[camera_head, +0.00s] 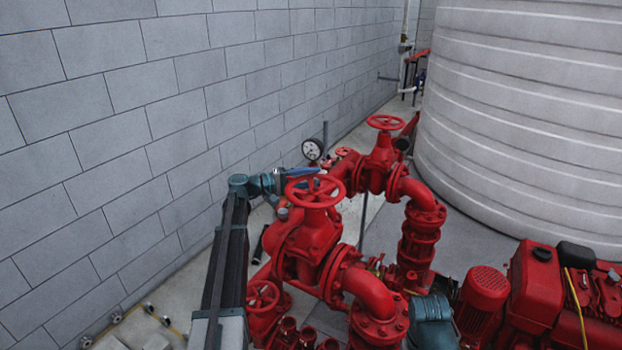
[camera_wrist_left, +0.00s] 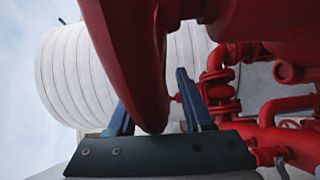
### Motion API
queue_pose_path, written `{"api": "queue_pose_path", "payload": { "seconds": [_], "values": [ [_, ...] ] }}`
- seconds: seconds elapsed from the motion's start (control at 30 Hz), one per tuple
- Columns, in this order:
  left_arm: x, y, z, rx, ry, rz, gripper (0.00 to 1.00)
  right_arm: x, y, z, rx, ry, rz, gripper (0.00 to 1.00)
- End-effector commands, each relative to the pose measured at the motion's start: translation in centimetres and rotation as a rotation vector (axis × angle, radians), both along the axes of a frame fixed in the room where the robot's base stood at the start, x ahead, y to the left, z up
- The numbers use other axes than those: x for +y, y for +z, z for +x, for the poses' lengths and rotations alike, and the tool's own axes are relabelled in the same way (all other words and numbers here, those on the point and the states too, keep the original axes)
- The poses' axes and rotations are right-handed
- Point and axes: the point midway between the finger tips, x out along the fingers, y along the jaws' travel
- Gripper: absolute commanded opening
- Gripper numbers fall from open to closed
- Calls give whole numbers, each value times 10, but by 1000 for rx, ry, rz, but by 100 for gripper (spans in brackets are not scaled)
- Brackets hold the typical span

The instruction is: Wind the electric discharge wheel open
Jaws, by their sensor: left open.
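A red spoked handwheel (camera_head: 316,201) sits flat on top of the nearer red valve (camera_head: 312,240), in the middle of the head view. My left gripper (camera_head: 314,176) reaches in from the left at the wheel's far-left rim. In the left wrist view, the two blue fingers of my left gripper (camera_wrist_left: 158,95) stand apart. The thick red rim (camera_wrist_left: 140,60) runs down between them, nearer the left finger, with a gap to the right finger. Contact with the rim is hard to tell. My right gripper is not in view.
A second red handwheel (camera_head: 385,122) tops the farther valve. A pressure gauge (camera_head: 312,149) stands behind the near wheel. A grey block wall (camera_head: 130,130) is close on the left; a large tank (camera_head: 530,120) and red engine (camera_head: 560,295) stand right.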

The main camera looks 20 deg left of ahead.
Motion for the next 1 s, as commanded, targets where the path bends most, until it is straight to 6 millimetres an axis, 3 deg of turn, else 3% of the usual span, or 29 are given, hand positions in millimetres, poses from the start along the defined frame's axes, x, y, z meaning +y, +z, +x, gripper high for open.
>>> {"api": "queue_pose_path", "payload": {
  "seconds": [0.13, 0.4, 0.43, 1.0],
  "values": [
    [0, 0, 0, 0, 0, 0, 51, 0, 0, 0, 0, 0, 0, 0],
    [0, 0, 0, 0, 0, 0, 2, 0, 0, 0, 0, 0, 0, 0],
    [0, 0, 0, 1, -1, 1, 0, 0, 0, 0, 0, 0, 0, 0],
    [0, -1, -1, 0, -1, 4, 0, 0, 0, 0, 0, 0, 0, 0]
  ]
}}
